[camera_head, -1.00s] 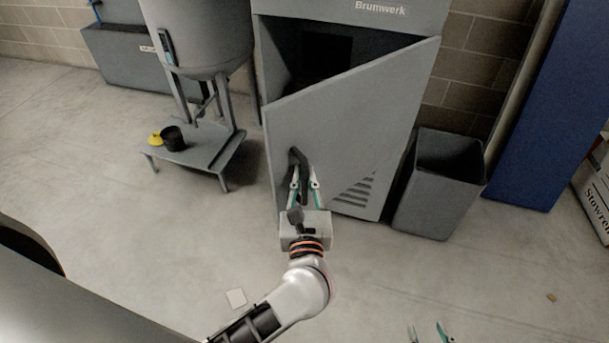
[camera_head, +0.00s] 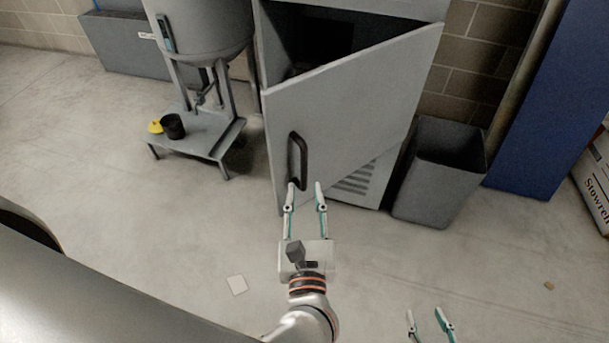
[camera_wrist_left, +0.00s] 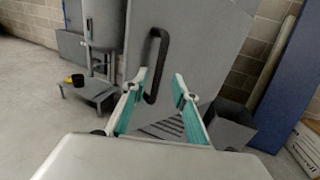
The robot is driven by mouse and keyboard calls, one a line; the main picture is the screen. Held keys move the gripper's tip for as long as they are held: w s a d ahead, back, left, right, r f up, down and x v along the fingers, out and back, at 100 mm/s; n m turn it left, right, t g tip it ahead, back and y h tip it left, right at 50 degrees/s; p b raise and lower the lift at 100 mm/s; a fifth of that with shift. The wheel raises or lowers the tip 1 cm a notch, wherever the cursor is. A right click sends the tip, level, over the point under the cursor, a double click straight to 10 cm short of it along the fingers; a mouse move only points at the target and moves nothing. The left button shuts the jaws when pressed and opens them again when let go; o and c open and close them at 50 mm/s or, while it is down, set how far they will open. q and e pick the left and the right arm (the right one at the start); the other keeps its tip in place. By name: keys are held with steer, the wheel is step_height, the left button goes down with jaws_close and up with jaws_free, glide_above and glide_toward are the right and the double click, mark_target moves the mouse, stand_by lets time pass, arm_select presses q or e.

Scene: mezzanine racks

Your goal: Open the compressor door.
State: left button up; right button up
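The grey compressor door (camera_head: 352,115) stands ajar, swung out from the cabinet, with a dark gap showing above and behind it. Its black bar handle (camera_head: 298,160) is on the left part of the door, and it also shows in the left wrist view (camera_wrist_left: 156,66). My left gripper (camera_head: 305,186) is open and empty, just below and in front of the handle, apart from it. In the left wrist view the handle rises beyond the spread fingertips (camera_wrist_left: 160,78). My right gripper (camera_head: 428,318) shows only its two spread fingers at the bottom edge, empty.
A grey bin (camera_head: 440,172) stands right of the cabinet. A tank on legs (camera_head: 200,30) with a low platform (camera_head: 203,140) holding a black pot (camera_head: 172,126) and a yellow item stands left. A pale card (camera_head: 237,284) lies on the floor. Floor before the door is otherwise clear.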

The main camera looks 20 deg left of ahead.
arm_select(q)
steer(key=shift+v, duration=1.6)
